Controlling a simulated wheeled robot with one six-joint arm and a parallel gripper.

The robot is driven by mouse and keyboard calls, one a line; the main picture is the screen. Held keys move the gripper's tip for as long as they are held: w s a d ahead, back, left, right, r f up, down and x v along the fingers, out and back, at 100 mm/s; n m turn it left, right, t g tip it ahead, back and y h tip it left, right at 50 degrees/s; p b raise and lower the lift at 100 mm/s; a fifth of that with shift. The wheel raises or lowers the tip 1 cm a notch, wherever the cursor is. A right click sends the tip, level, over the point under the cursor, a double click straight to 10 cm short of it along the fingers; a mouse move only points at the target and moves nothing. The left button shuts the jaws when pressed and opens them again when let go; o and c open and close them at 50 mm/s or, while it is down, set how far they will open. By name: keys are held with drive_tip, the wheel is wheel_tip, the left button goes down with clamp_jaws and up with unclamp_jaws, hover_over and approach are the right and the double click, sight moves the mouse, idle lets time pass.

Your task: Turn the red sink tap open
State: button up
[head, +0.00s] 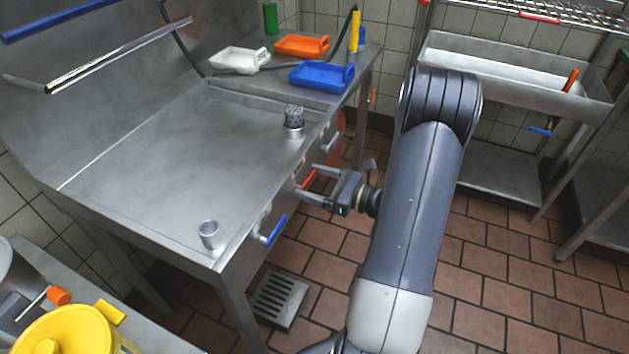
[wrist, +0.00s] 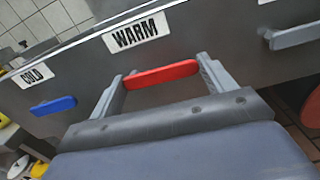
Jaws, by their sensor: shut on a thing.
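The red tap handle (head: 309,178) sits on the front panel of the steel sink (head: 150,150). In the wrist view the red handle (wrist: 160,75) lies nearly level, tilted slightly, below a WARM label (wrist: 136,34). My gripper (head: 312,183) is at the handle, with one finger at each end of it. In the wrist view my gripper (wrist: 162,80) is shut on the red handle, spanning its length. The handle's stem behind it is hidden.
A blue tap handle (head: 273,230) is nearer on the same panel, under a COLD label (wrist: 38,74). A grey handle (wrist: 292,36) is to the right. Blue (head: 321,76), orange (head: 302,46) and white (head: 239,60) trays lie at the sink's far end. The tiled floor (head: 495,270) right of my arm is clear.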

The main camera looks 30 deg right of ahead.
drive_tip(key=m+p, duration=0.1)
drive_tip(key=m, duration=0.1)
drive_tip(key=f+m+p, duration=0.1)
drive_tip(key=m+p, duration=0.1)
drive_tip(key=shift+s+a, duration=0.1)
drive_tip(key=shift+a, duration=0.05)
drive_tip(key=shift+s+a+f+m+p, duration=0.35)
drive_tip(key=shift+m+p, duration=0.85)
drive_tip(key=shift+m, duration=1.05)
drive_tip(key=shift+s+a+f+m+p, duration=0.35)
drive_tip(key=shift+m+p, duration=0.85)
drive_tip(key=shift+m, duration=1.1)
drive_tip(key=shift+s+a+f+m+p, duration=0.2)
drive_tip(key=shift+a+f+m+p, duration=0.2)
drive_tip(key=shift+m+p, duration=1.35)
drive_tip(key=shift+m+b, duration=0.55)
drive_tip(key=shift+m, duration=0.05)
drive_tip(key=o, duration=1.4)
drive_tip(key=shift+s, duration=0.1)
